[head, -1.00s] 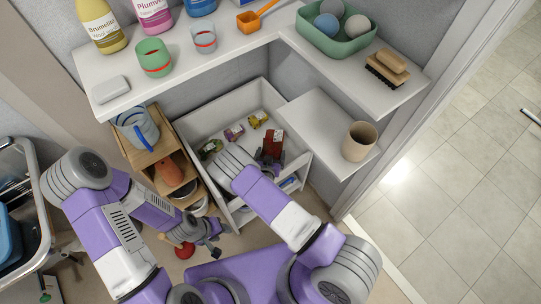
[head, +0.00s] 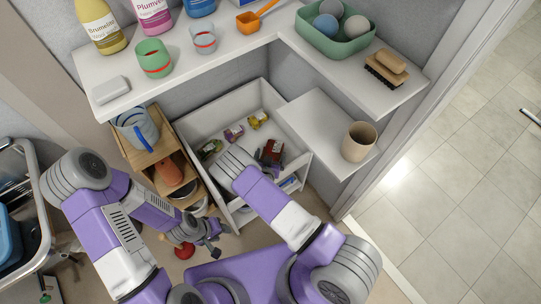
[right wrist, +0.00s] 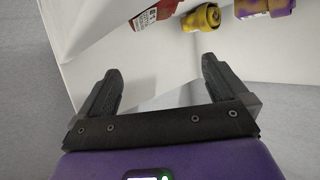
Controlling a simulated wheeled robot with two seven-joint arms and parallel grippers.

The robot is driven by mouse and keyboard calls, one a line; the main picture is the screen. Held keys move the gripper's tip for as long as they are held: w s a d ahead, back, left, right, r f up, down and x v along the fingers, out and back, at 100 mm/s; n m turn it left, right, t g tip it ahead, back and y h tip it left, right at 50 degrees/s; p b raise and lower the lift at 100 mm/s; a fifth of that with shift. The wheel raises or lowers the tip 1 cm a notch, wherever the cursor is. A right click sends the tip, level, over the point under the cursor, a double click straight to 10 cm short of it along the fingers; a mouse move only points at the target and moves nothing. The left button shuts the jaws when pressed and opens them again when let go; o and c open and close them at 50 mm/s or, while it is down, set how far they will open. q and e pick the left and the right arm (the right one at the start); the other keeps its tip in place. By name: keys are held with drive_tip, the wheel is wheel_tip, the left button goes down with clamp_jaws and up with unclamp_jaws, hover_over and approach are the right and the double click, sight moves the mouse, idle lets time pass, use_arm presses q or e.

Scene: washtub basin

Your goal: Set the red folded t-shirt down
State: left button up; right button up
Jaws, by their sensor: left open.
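A red item with a white printed label (head: 275,148) lies in the white open-topped bin; I cannot tell whether it is folded cloth. It also shows at the top of the right wrist view (right wrist: 153,17), beyond my fingertips and apart from them. My right gripper (right wrist: 156,85) is open, with nothing between its fingers. In the head view it is partly hidden by my arm beside the red item. My left gripper (head: 213,240) is open and empty, low in front of the wooden shelf. No other red folded shirt shows.
The white bin (head: 246,97) also holds yellow, purple and green items. A wooden shelf unit (head: 140,158) stands to its left. A white ledge with a tan cup (head: 359,141) is at its right. A counter with bottles and cups runs above. A red plunger (head: 185,250) is on the floor.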

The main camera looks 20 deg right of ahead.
drive_tip(key=shift+r, duration=0.3)
drive_tip(key=p+v, duration=0.4)
drive_tip(key=v, duration=0.8)
drive_tip(key=shift+r, duration=0.35)
